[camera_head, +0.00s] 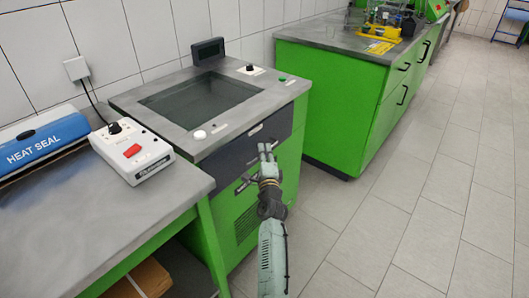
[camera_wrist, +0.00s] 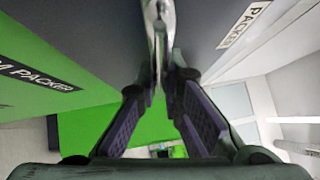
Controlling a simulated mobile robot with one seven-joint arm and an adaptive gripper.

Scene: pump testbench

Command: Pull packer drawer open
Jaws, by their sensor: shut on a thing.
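The packer is a green cabinet (camera_head: 240,205) with a grey top, standing left of centre in the head view. Its dark drawer front (camera_head: 228,158) lies just under the top. My gripper (camera_head: 265,152) reaches this front from the right. In the wrist view my gripper (camera_wrist: 160,85) has its fingers closed around the metal drawer handle (camera_wrist: 164,22). The fingers hide part of the handle. A label reading "PACKER" (camera_wrist: 243,25) shows on a dark face beside it. I cannot tell whether the drawer stands out from the cabinet.
A blue heat sealer (camera_head: 42,143) and a white control box (camera_head: 132,155) sit on the bench at left. A green cabinet with drawers (camera_head: 345,105) stands behind, at right. The tiled floor (camera_head: 400,210) to the right is clear.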

